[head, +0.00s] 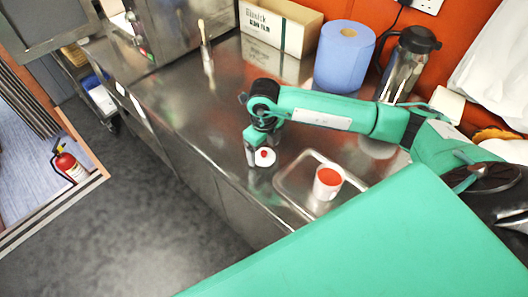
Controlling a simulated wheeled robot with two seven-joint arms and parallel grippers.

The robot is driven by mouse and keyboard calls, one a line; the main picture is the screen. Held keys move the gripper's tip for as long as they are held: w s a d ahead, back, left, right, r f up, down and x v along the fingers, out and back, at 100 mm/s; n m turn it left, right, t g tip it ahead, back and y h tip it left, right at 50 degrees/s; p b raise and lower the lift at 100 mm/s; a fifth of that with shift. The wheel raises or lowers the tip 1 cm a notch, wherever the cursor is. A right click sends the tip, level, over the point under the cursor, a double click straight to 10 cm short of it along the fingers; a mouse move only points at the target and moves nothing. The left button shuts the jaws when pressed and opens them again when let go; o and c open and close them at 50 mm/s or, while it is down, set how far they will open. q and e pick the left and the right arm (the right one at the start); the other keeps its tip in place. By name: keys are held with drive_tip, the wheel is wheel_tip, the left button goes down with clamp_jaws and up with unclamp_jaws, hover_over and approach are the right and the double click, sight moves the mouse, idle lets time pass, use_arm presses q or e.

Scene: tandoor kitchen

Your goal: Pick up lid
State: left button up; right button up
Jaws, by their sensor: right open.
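The lid (268,162) is a small white disc with a red knob, lying on the steel counter near its front edge. My right gripper (258,157) reaches down at the lid from above. It is open, with its fingers at the knob and hiding part of the lid. I cannot tell whether the fingers touch it. A white cup (326,191) with a red top or contents stands in a metal tray (292,185) to the right of the lid. My left gripper is out of view.
A blue paper roll (344,62), a cardboard film box (279,27) and a steel flask (404,66) stand along the back wall. A brush (206,49) stands farther left. The counter (190,107) left of my right gripper is clear.

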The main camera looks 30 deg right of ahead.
drive_tip(key=shift+f, duration=0.75)
drive_tip(key=c, duration=1)
